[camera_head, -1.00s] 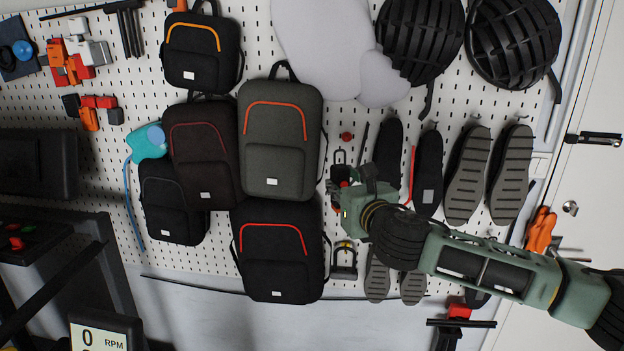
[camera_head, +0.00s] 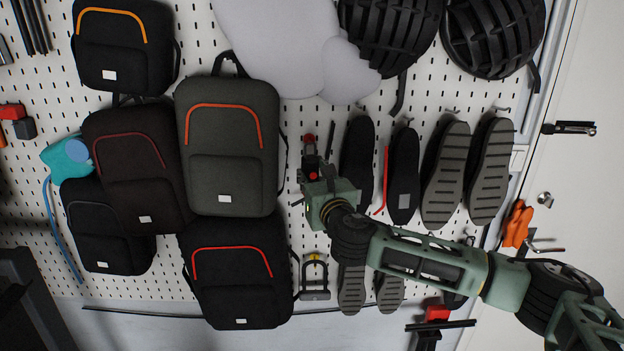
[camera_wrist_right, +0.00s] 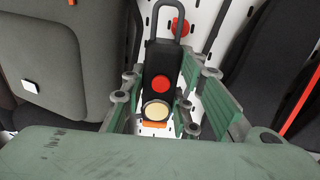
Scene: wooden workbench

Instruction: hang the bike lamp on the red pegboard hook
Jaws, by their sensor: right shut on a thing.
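The bike lamp (camera_wrist_right: 161,68) is a slim black body with a red round button, a cream lens and a dark loop at its top. My right gripper (camera_wrist_right: 158,100) is shut on the lamp, its fingers on both sides of the body, loop upward. The red pegboard hook (camera_wrist_right: 180,27) shows end-on at the right side of the loop, partly behind it. In the head view the lamp (camera_head: 312,161) stands out above my right gripper (camera_head: 316,180), its top overlapping the red hook (camera_head: 309,138). The gap between loop and hook cannot be judged. My left gripper is not in view.
Backpacks (camera_head: 228,150) hang close to the left on the white pegboard (camera_head: 300,240). Dark shoes (camera_head: 357,165) hang close to the right. A U-shaped lock (camera_head: 315,278) hangs below, and helmets (camera_head: 390,40) hang above.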

